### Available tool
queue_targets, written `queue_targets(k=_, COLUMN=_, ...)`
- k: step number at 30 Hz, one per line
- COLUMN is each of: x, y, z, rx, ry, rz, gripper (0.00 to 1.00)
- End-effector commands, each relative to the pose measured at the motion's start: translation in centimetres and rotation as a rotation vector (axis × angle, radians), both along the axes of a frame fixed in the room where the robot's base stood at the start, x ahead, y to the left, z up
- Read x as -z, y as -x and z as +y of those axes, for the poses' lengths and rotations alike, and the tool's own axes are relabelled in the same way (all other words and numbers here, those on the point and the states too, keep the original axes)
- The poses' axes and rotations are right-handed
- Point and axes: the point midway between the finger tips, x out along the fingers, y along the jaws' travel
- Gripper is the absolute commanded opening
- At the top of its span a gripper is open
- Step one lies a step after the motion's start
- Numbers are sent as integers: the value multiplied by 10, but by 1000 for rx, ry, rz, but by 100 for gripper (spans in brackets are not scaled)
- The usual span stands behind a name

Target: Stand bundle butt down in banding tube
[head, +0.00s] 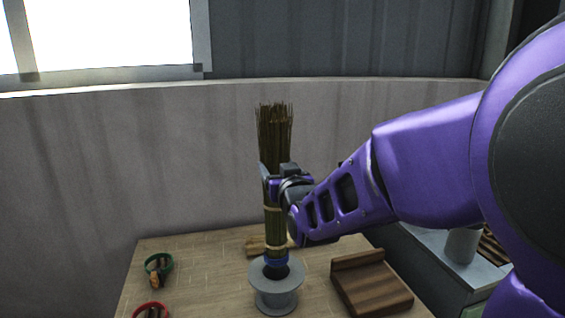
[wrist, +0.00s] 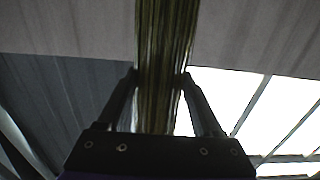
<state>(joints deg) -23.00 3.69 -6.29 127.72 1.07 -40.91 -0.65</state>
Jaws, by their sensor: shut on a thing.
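The bundle (head: 276,230) is a tall sheaf of brown-green twigs with pale ties and a blue band near its lower end. It stands about upright, with its bushy end up. My gripper (head: 270,178) is shut on it around the middle; in the wrist view the bundle (wrist: 165,60) runs between the two fingers (wrist: 160,78). The grey banding tube (head: 277,291), with a wide flared rim, stands on the table directly below. The bundle's dark lower end is at the tube's mouth. I cannot tell whether it is inside or just above.
On the wooden table (head: 205,255), a green ring (head: 159,263) and a red ring (head: 151,309) lie at the left. A brown wooden block (head: 371,285) sits right of the tube. A light wooden piece (head: 256,246) lies behind the bundle. A curved wall stands behind the table.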

Motion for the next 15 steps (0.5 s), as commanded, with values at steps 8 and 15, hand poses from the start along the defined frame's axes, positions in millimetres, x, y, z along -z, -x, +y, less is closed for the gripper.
queue_targets(k=8, x=26, y=0, z=0, rx=0, ry=0, rz=-1, gripper=27)
queue_targets(k=15, x=42, y=0, z=1, rx=-1, ry=1, rz=2, gripper=27)
